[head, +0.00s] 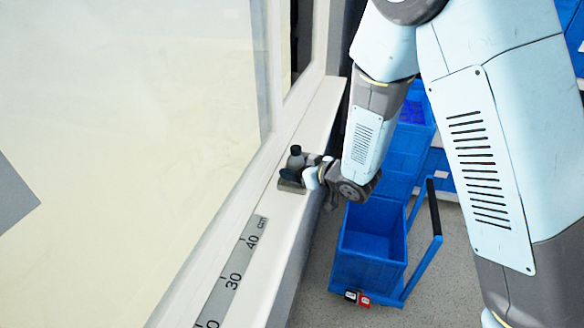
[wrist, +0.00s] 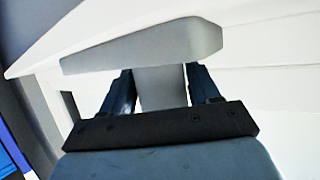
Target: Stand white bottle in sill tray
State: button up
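My gripper (head: 293,165) is over the window sill in the head view, above a small grey tray (head: 292,187). A wide grey slab (wrist: 145,45), probably the tray, lies across the far end of that piece. In the head view the bottle is small and mostly hidden among dark parts. I cannot tell whether its base touches the tray.
The sill (head: 290,215) runs along a large window (head: 130,120). A ruler strip (head: 232,275) lies on the sill nearer the camera. A blue cart with a bin (head: 372,250) stands on the floor right of the sill. My arm fills the upper right.

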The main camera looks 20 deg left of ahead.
jog(key=o, duration=0.3)
jog(key=shift+o, duration=0.2)
jog(key=shift+s, duration=0.1)
jog(key=shift+r, duration=0.15)
